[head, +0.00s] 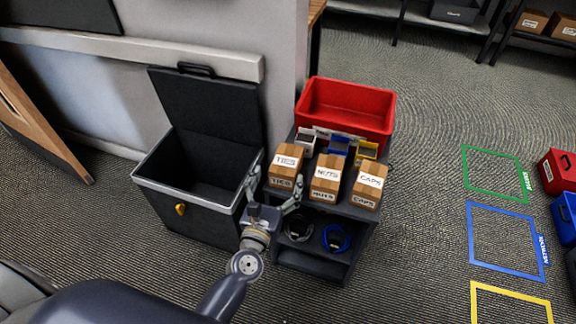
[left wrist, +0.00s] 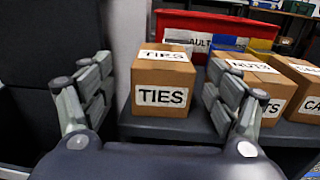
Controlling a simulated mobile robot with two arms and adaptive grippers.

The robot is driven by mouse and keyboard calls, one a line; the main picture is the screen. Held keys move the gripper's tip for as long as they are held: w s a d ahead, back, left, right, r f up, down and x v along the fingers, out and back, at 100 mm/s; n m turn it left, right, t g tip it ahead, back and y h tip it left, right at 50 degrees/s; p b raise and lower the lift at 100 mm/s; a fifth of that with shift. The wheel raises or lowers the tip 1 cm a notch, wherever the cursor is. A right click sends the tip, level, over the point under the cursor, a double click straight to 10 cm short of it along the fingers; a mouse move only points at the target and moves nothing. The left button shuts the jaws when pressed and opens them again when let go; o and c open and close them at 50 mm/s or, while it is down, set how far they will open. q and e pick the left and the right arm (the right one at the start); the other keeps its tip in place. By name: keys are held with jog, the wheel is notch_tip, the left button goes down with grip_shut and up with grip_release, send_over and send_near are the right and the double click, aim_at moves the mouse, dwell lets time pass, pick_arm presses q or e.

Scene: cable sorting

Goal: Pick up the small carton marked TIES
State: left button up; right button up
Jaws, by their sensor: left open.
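The small brown carton marked TIES (head: 284,166) stands upright on the dark cart, leftmost of three cartons. In the left wrist view the TIES carton (left wrist: 162,84) is straight ahead, its labelled front facing me. My left gripper (head: 272,188) is open and empty, in front of the carton. In the left wrist view its two fingers (left wrist: 158,95) are spread wide, one to each side of the carton, and no contact shows. The right finger overlaps the NUTS carton (left wrist: 255,85) in the picture. My right gripper is not in view.
The NUTS carton (head: 327,176) stands close to the right of TIES, then the CAPS carton (head: 367,183). Small bins and a red crate (head: 346,104) are behind. An open black chest (head: 187,205) stands left of the cart. Coiled cables (head: 336,237) lie on the lower shelf.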

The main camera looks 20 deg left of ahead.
aim_at(292, 146)
pick_arm(q)
jog(key=w, duration=0.7)
jog(key=shift+w+d, duration=0.1)
jog(key=shift+w, duration=0.05)
jog(key=c, duration=1.2)
